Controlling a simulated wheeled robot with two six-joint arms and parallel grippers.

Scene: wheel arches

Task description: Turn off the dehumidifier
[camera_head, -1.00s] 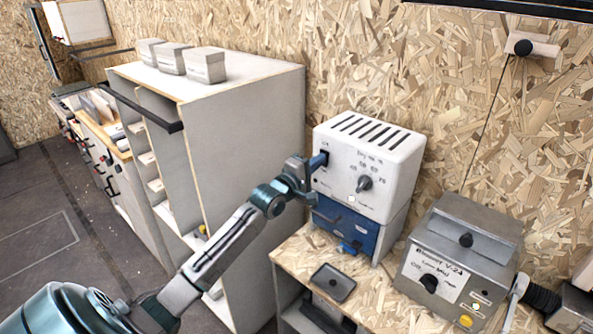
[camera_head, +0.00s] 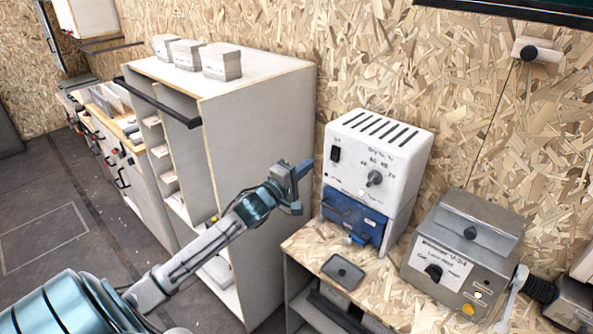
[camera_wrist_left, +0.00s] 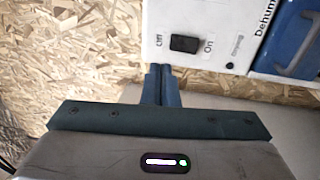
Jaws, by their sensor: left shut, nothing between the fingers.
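The dehumidifier (camera_head: 395,152) is a white box with top vents and a blue tank (camera_head: 352,222) below, standing on the chipboard bench. Its black rocker switch (camera_head: 335,154) is at the front's upper left; a dark dial (camera_head: 374,178) sits to its right. In the left wrist view the switch (camera_wrist_left: 184,44) lies between the printed words Off and On; I cannot tell which side is pressed. My left gripper (camera_head: 306,167) is shut and empty, left of the dehumidifier and apart from it. Its fingertips (camera_wrist_left: 162,69) point just below the switch. My right gripper is not in view.
A grey control box (camera_head: 462,250) stands to the right on the bench. A small dark tray (camera_head: 343,271) lies in front of the dehumidifier. A tall white shelf unit (camera_head: 265,130) with several small boxes on top stands behind my left arm.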

